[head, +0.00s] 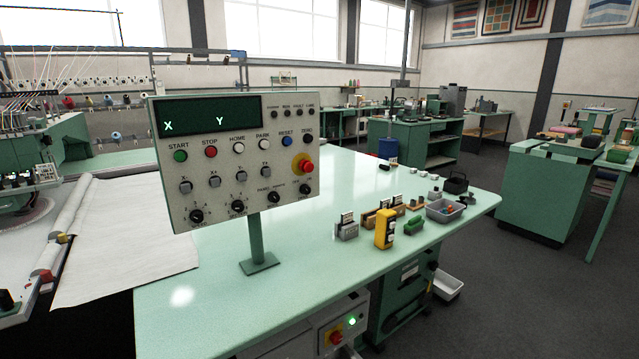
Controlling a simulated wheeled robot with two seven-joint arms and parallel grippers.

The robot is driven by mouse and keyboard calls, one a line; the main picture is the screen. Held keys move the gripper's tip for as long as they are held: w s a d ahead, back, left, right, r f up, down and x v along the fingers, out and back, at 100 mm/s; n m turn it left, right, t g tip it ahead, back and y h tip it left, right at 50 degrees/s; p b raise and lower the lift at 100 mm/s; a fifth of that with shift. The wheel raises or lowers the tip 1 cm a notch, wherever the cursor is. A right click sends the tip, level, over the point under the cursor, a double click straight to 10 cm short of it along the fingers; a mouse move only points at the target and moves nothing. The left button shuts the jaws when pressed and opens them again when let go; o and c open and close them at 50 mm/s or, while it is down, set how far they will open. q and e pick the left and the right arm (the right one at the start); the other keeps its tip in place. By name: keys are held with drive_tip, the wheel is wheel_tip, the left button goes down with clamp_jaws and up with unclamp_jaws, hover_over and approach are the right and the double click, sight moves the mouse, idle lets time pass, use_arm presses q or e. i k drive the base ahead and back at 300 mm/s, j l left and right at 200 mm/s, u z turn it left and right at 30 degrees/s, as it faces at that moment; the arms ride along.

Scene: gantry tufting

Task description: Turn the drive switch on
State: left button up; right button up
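A grey control panel (235,155) stands on a green post at the table's left. Its dark display shows X and Y with no digits visible. A row of round buttons includes green START (180,156) and red STOP (210,152). A red emergency button on yellow (305,167) is at the right. A small dark knob (306,189) sits at the lower right, with lettering that seems to read as the drive switch; its setting is too small to tell. More dark knobs (197,216) line the bottom edge. Neither of my grippers is in view.
The green table (300,255) holds a yellow handheld device (385,228), a grey tray (450,211) and small blocks to the right. A cabinet below has a red-and-yellow switch (335,338) and a lit green lamp (352,321). White cloth (125,240) lies left. The tabletop before the post is clear.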

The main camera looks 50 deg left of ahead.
sight(305, 189)
drive_tip(key=i+l+u, duration=0.15)
drive_tip(key=i+u, duration=0.35)
drive_tip(key=i+l+u, duration=0.75)
drive_tip(key=u, duration=0.2)
drive_tip(key=i+l+u, duration=0.25)
drive_tip(key=l+u, duration=0.2)
drive_tip(key=l, duration=0.2)
